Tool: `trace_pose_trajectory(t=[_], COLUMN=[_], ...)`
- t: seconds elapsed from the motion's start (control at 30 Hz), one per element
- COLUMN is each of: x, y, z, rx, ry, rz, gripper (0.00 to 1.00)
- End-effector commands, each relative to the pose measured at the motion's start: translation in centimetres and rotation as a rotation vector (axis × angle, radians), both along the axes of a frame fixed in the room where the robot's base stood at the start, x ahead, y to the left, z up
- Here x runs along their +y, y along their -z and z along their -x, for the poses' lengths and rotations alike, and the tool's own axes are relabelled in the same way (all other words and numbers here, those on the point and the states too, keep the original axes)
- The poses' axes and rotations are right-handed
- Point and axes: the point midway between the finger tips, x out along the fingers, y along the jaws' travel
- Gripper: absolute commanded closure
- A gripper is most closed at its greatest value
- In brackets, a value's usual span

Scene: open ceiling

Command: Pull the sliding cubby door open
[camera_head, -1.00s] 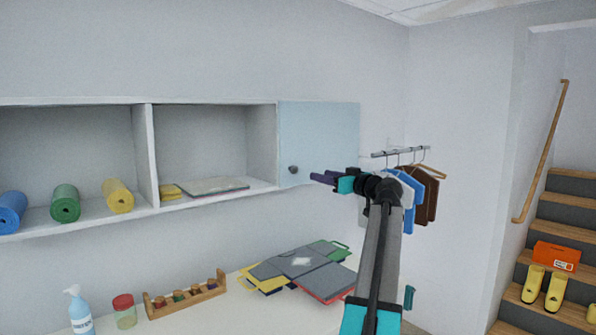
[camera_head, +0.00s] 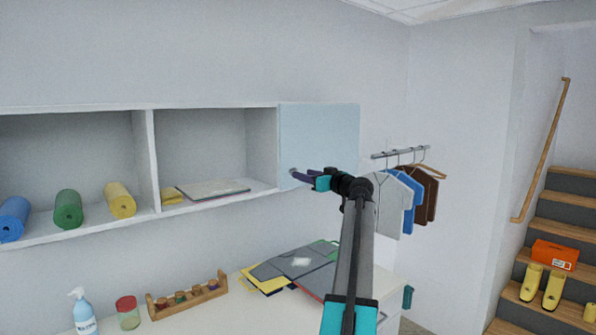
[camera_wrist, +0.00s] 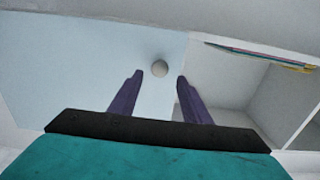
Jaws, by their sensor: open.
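The sliding cubby door (camera_head: 322,138) is a pale blue panel at the right end of the white wall cubby. It covers the rightmost part, and the compartments to its left stand uncovered. Its round knob (camera_wrist: 160,68) is near the door's lower left corner and is mostly hidden by my fingers in the head view. My gripper (camera_head: 297,174) is at the knob in the head view. In the wrist view its two purple fingers (camera_wrist: 158,82) are open, with the knob between and just beyond their tips. I cannot tell whether they touch it.
Rolled mats (camera_head: 68,209) and a flat board (camera_head: 213,189) lie in the open compartments. Below, a white counter holds folders (camera_head: 297,267), a wooden rack (camera_head: 188,296), a jar (camera_head: 128,313) and a bottle (camera_head: 83,311). Clothes (camera_head: 405,195) hang right of the door.

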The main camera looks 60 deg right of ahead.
Motion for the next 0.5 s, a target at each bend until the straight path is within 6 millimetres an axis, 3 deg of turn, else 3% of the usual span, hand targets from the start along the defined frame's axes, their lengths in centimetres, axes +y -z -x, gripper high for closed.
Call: trace_pose_trajectory(t=[0.2,0.5], x=[-1.0,-1.5], y=[-0.2,0.0], z=[-2.8,-4.2], rx=[0.001,0.000], ry=[-0.001,0.001], rz=[0.000,0.000], gripper=[0.56,0.56])
